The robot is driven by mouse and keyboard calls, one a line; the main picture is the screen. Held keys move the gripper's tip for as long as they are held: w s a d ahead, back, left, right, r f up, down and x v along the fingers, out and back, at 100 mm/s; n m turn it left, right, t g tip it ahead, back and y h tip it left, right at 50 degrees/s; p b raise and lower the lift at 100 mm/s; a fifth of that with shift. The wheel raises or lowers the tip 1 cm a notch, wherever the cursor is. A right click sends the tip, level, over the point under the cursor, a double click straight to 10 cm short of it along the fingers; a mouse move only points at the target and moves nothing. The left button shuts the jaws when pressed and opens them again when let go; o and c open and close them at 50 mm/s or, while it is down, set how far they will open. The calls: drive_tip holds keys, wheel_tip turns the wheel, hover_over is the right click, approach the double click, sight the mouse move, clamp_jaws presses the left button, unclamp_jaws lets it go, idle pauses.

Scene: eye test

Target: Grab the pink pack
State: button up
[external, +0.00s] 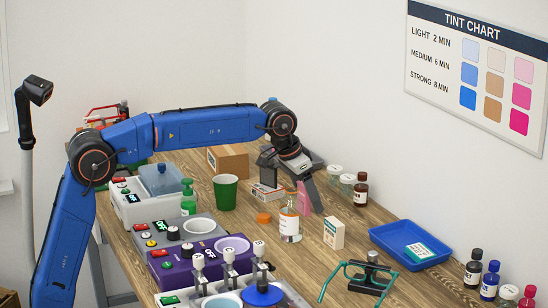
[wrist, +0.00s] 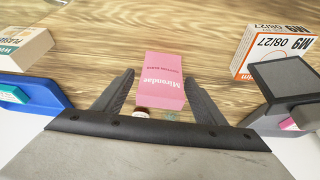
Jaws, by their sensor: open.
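The pink pack (external: 303,198) stands on the wooden table beside a clear bottle in the external view, partly hidden by my gripper. In the wrist view the pink pack (wrist: 163,75) shows its printed face, with white lettering that appears upside down. My gripper (external: 290,185) is over the table at the pack. In the wrist view my gripper (wrist: 159,76) is open, with one dark finger on each side of the pack. The pack's near end lies between the fingers and its far end reaches past the fingertips. I cannot tell whether either finger touches it.
A clear bottle (external: 290,225), an orange cap (external: 264,218) and a white carton (external: 333,233) stand close by. An orange and white box (wrist: 272,52) is at the right in the wrist view. A blue tray (external: 385,240) and a green cup (external: 225,193) stand farther off.

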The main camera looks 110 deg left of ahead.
drive_tip(key=c, duration=1.1)
drive_tip(key=shift+r, duration=0.1)
